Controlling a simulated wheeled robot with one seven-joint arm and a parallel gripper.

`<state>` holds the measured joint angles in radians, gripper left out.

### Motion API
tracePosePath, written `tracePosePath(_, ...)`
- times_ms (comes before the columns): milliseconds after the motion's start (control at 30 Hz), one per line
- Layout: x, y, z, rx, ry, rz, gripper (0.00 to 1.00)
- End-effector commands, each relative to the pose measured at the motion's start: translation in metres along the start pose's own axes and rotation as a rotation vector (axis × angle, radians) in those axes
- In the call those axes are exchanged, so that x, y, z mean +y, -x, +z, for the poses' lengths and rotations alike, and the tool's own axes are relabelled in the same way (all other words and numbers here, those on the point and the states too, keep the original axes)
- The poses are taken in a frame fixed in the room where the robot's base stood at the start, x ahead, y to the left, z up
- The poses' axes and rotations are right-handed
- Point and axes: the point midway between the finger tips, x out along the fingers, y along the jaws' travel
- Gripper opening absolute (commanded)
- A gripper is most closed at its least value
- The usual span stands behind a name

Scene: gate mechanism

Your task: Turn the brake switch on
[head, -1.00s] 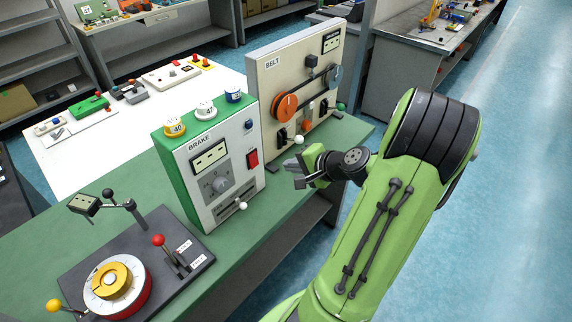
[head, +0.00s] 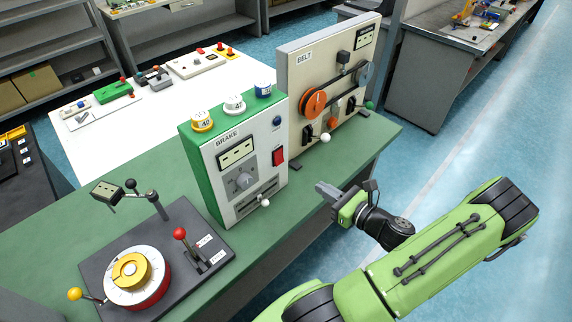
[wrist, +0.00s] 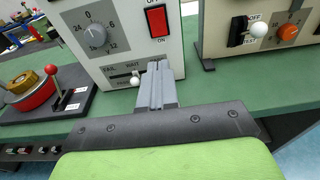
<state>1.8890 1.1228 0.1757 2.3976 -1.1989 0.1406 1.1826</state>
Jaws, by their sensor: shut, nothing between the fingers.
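The brake unit (head: 233,165) is a white-fronted green box on the green bench. Its red rocker switch (head: 278,157) sits on the right of the front face, and it shows upright in the wrist view (wrist: 157,20) with "ON" printed below it. A grey dial (wrist: 96,35) is left of the switch. A slider with a white knob (wrist: 135,80) is below the dial. My gripper (head: 322,188) is shut and empty, in front of the brake unit and to its right. In the wrist view the closed fingers (wrist: 156,68) point toward the panel below the switch, apart from it in the head view.
The belt unit (head: 330,85) stands right of the brake unit, with a white-knobbed lever (head: 325,138) projecting. A dark base with a yellow dial (head: 131,268) and a red-knobbed lever (head: 180,234) is at left. Green bench top is clear in front of the belt unit.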

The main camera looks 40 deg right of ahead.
Motion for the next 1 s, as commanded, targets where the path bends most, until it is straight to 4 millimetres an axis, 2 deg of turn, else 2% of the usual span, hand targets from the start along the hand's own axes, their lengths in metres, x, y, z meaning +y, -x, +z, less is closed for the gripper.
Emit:
tracePosePath(267,0.001,-0.006,0.000,0.002,0.006,0.004,0.00)
tracePosePath(367,0.001,-0.021,0.000,0.002,0.007,0.007,0.00)
tracePosePath(800,0.001,-0.115,0.000,0.003,0.009,0.006,0.00)
tracePosePath(1000,0.001,-0.138,0.000,0.004,0.008,0.003,0.00)
